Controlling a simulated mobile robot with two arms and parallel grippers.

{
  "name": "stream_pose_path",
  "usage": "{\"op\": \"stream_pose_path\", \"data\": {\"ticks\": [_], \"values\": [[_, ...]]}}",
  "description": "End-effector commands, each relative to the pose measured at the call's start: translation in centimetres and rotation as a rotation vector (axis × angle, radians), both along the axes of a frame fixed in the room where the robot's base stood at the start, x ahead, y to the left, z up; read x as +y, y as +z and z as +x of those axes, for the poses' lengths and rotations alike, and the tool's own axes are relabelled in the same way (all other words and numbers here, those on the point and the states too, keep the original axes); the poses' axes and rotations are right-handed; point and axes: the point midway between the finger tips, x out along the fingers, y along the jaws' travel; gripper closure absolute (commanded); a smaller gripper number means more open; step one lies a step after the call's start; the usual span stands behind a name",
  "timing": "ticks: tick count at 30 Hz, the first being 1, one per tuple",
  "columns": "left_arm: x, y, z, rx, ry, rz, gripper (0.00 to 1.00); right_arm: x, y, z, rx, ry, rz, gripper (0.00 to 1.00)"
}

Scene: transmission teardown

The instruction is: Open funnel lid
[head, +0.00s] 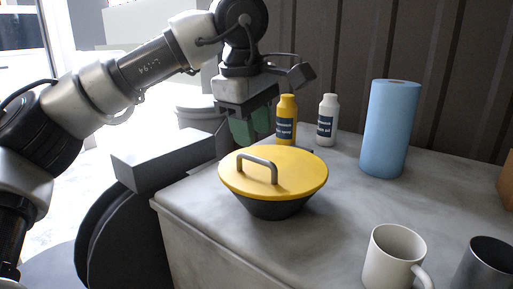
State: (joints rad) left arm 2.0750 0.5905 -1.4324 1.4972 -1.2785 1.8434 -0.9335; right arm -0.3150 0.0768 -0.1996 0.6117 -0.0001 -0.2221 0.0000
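The funnel (276,207) is a dark round bowl shape on the grey table, near its left edge. Its yellow lid (300,173) lies on top and covers the opening. A grey arched handle (257,162) stands on the lid's left part. My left gripper (250,132) points down just behind and above the lid, apart from the handle. Its greenish finger pads show, but the gap between them is not clear. My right gripper is not in view.
A yellow bottle (286,120) and a white bottle (327,120) stand behind the funnel. A blue paper roll (390,130) stands at the back right. A white mug (393,258) and a dark mug (484,266) stand at the front right. The table's middle is clear.

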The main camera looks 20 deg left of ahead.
Motion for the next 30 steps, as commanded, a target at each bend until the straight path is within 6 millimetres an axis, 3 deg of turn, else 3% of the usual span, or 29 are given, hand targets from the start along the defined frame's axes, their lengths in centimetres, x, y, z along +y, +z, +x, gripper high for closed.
{"op": "stream_pose_path", "data": {"ticks": [3, 9, 19, 20, 27, 30], "values": [[-0.1, -2.1, 0.4, 0.002, 0.0, 0.002, 0.62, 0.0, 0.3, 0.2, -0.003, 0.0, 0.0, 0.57], [-0.2, -4.1, 0.8, 0.002, 0.0, 0.001, 0.62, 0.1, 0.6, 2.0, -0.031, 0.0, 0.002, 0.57], [-0.3, -4.5, 0.9, -0.001, 0.001, -0.001, 0.62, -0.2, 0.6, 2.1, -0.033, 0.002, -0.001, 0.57], [-0.3, -4.5, 0.9, -0.001, 0.001, -0.001, 0.63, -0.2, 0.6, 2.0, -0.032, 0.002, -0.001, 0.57], [-0.3, -4.5, 0.9, 0.0, 0.0, -0.001, 1.0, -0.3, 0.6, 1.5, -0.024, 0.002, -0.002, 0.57], [-0.3, -4.5, 0.9, 0.0, 0.0, -0.001, 1.0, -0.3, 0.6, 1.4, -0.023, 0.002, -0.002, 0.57]]}}
